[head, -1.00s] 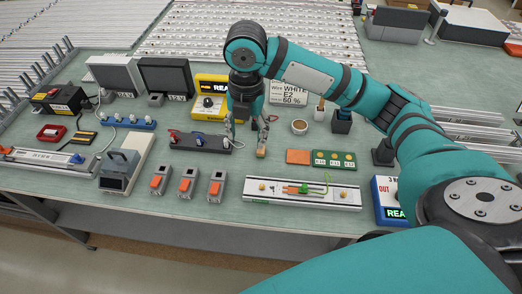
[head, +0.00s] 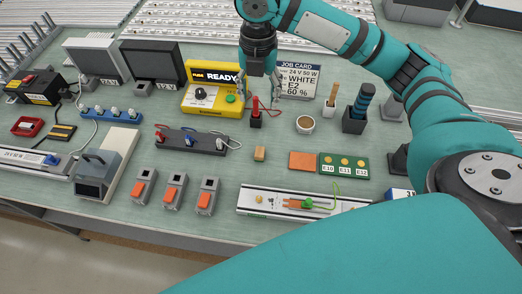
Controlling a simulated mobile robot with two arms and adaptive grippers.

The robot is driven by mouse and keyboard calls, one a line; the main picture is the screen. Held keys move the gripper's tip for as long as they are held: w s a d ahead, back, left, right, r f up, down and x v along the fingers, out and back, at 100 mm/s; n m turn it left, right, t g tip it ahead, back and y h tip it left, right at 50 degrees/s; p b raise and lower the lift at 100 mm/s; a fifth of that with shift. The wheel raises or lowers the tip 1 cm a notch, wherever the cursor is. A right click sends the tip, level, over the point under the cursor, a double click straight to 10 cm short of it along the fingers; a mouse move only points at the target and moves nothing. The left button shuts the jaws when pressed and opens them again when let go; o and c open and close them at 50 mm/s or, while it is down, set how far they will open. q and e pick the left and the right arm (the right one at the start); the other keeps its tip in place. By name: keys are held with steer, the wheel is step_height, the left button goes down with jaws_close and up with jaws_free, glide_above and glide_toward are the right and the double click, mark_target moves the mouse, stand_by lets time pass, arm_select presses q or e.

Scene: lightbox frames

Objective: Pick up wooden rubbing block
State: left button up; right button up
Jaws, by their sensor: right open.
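The wooden rubbing block (head: 260,154) is a small tan block. It lies on the green bench top, right of the dark socket strip and left of the orange pad. My right gripper (head: 259,98) points down with its fingers apart and nothing between them. In the picture it shows above the block, clearly apart from it, in front of the yellow READY box. My left gripper is not in the head view.
A red-topped black piece with a red lead (head: 255,117) stands just below my right fingertips in the picture.

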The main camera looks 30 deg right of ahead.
step_height(320, 180, down, 4)
steer(key=b, duration=0.3)
glide_above(260, 151)
step_height(260, 151, down, 13)
steer(key=shift+r, duration=0.15)
steer(key=shift+a+f, duration=0.1)
steer(key=shift+f, duration=0.45)
step_height(260, 151, down, 4)
steer(key=shift+f+p, duration=0.1)
steer(key=shift+p, duration=0.55)
steer(key=shift+f, duration=0.45)
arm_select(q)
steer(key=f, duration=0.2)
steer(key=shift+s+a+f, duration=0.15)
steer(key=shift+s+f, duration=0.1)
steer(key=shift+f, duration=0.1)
arm_select(e)
steer(key=c, duration=1)
steer(key=shift+r, duration=0.1)
